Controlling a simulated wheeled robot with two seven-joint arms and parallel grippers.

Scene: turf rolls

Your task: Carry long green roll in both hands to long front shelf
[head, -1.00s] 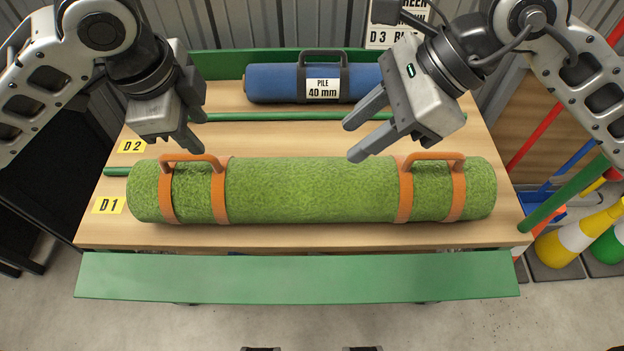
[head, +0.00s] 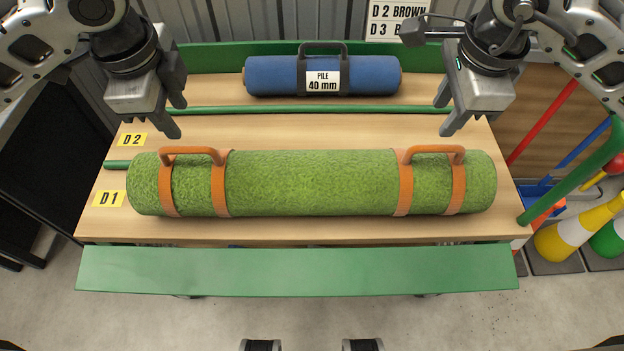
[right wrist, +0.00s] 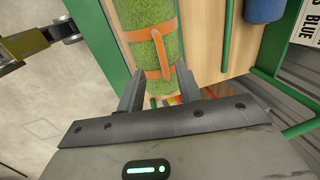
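The long green roll (head: 312,185) lies crosswise on the wooden bench top beside the D1 label. It has an orange strap handle at its left (head: 192,152) and right (head: 436,152). A long green shelf (head: 298,272) runs along the front, with a bare top. My left gripper (head: 178,120) is open and empty, above and behind the left handle. My right gripper (head: 444,120) is open and empty, above and behind the right handle. In the right wrist view, the roll's end (right wrist: 147,20) and its orange handle show beyond the two spread fingers.
A blue roll (head: 275,80) with a black handle and a "PILE 40 mm" tag lies behind a green rail (head: 300,110). A black rack stands at the left.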

